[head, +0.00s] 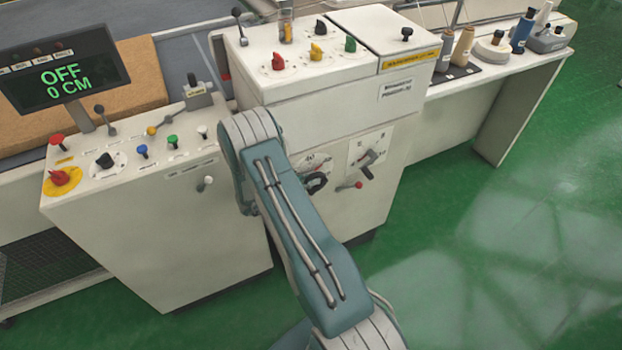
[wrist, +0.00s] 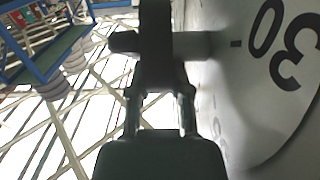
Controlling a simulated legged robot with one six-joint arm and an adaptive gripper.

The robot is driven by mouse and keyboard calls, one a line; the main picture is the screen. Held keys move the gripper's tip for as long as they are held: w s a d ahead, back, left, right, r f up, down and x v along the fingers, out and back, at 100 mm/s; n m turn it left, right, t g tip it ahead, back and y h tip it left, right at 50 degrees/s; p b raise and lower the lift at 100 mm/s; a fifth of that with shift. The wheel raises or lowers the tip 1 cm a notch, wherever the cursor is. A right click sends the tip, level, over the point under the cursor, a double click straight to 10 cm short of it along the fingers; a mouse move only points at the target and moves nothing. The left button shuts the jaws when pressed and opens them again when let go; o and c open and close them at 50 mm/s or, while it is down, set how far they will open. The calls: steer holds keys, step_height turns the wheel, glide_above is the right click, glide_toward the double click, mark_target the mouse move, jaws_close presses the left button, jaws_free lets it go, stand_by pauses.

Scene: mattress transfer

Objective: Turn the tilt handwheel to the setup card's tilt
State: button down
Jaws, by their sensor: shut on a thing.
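The black tilt handwheel (head: 316,182) shows on the front of the white machine cabinet, over a pale dial plate, partly behind my arm. In the wrist view my gripper (wrist: 160,82) is shut on a dark part that I take for the handwheel (wrist: 154,38). A crossbar of it reaches right, toward a tick on the pale dial (wrist: 235,100). The large number 30 stands beside that tick. The rest of the dial's scale is cut off or too blurred to read. I cannot pick out a readable setup card.
A second dial with a dark lever (head: 368,160) and a red-tipped lever (head: 357,185) sit just right of the handwheel. A control console (head: 150,215) with coloured knobs stands left. A display (head: 62,78) reads OFF, 0 CM. Green floor (head: 490,250) is clear at right.

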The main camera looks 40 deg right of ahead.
steer(key=shift+d+r+t+y, duration=0.15)
steer(key=shift+t+y, duration=0.15)
steer(key=shift+y, duration=0.3)
steer(key=c, duration=0.6)
jaws_free()
steer(key=shift+o, duration=0.2)
steer(key=v, duration=1.2)
steer(key=shift+w, duration=0.1)
